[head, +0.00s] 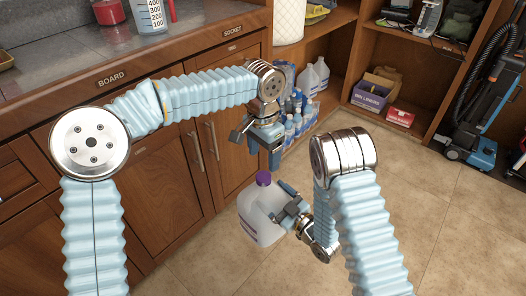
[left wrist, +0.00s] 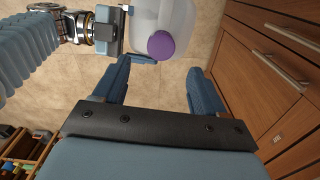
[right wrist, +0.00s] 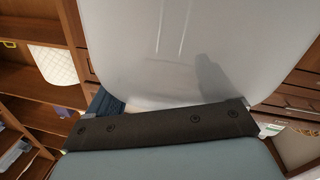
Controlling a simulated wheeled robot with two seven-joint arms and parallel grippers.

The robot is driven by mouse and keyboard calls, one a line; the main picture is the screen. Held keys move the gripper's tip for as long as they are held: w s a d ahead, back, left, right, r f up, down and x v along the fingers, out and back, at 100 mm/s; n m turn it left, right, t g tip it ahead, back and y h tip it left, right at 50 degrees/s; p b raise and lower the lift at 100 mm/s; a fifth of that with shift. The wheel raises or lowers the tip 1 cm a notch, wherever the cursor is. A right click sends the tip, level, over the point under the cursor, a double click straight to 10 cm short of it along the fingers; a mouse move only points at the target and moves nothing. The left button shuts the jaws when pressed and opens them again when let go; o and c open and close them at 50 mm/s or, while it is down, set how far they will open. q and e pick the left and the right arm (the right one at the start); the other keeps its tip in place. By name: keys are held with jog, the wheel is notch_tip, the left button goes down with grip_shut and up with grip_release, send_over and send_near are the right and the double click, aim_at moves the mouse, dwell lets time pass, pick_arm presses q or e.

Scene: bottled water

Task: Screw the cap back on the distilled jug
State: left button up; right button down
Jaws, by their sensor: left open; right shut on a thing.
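The distilled jug (head: 256,225) is translucent white and held tilted a little above the floor in the head view. Its purple cap (head: 263,178) sits at the neck; I cannot tell how tightly. My right gripper (head: 289,214) is shut on the jug's side, at its handle side. The jug (right wrist: 190,50) fills most of the right wrist view. My left gripper (head: 258,150) is open and empty, above the cap and apart from it. In the left wrist view the cap (left wrist: 161,45) lies just beyond the gap between the open left fingers (left wrist: 158,78).
Wooden cabinets (head: 150,215) stand close on the left under a grey counter (head: 90,60). Behind my left gripper, low shelving holds several bottles and jugs (head: 312,78). A vacuum cleaner (head: 475,125) stands at the far right. The tiled floor (head: 430,215) is clear.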

aim_at(263, 176)
pick_arm(q)
jog(key=shift+a+r+n, duration=0.1)
jog(key=shift+r+n, duration=0.25)
jog(key=shift+n, duration=0.45)
jog(key=shift+w+f, duration=0.1)
jog(key=shift+f, duration=3.9)
jog(key=c, duration=1.2)
jog(key=shift+o, duration=0.2)
jog(key=o, duration=1.2)
jog(key=shift+o, duration=0.2)
